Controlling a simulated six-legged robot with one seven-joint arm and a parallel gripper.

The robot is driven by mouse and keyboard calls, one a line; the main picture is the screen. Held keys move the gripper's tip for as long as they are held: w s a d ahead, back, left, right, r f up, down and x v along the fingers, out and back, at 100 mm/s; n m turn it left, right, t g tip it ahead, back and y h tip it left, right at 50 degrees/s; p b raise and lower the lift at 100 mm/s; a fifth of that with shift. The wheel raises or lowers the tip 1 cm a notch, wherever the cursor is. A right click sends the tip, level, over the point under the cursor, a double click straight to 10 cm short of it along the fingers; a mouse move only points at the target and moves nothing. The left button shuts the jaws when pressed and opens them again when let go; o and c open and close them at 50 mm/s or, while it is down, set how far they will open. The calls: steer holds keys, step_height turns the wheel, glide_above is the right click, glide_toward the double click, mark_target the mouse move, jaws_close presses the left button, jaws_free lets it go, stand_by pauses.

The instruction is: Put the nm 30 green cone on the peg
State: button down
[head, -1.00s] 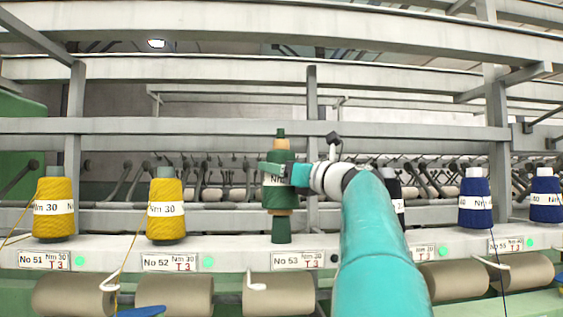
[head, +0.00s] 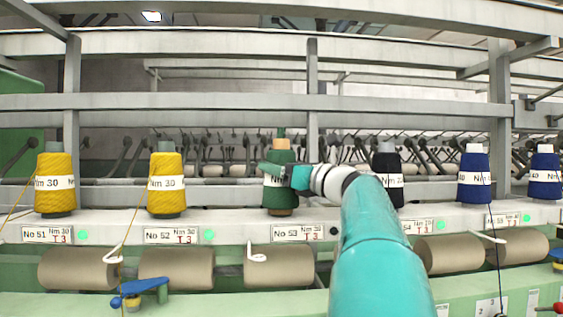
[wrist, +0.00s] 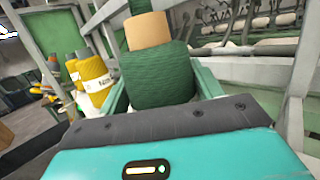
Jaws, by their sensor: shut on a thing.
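The green cone (head: 282,200) has a tan tube top and a white Nm label band. It stands upright around the green peg above the No 53 label, with the peg's tip (head: 281,132) showing above the tube. Its lower end is at the rail's top; whether it rests fully there I cannot tell. My gripper (head: 284,178) is shut on the cone from the right side, at label height. In the wrist view the cone (wrist: 160,75) sits between the fingers, and its lower end is hidden by the gripper body.
Yellow cones (head: 165,185) stand to the left, a black cone (head: 387,162) just right behind my arm, and blue cones (head: 474,177) farther right. A grey upright post (head: 312,90) stands close behind the cone. The pale rail (head: 235,222) and brown rollers (head: 278,266) lie below.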

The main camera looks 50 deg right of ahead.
steer(key=shift+f, duration=0.1)
steer(key=shift+c, duration=1.1)
jaws_free()
steer(key=shift+f, duration=0.1)
steer(key=s+f, duration=0.2)
steer(key=s, duration=1.1)
steer(key=shift+s+d+f, duration=0.25)
steer(key=shift+s, duration=0.05)
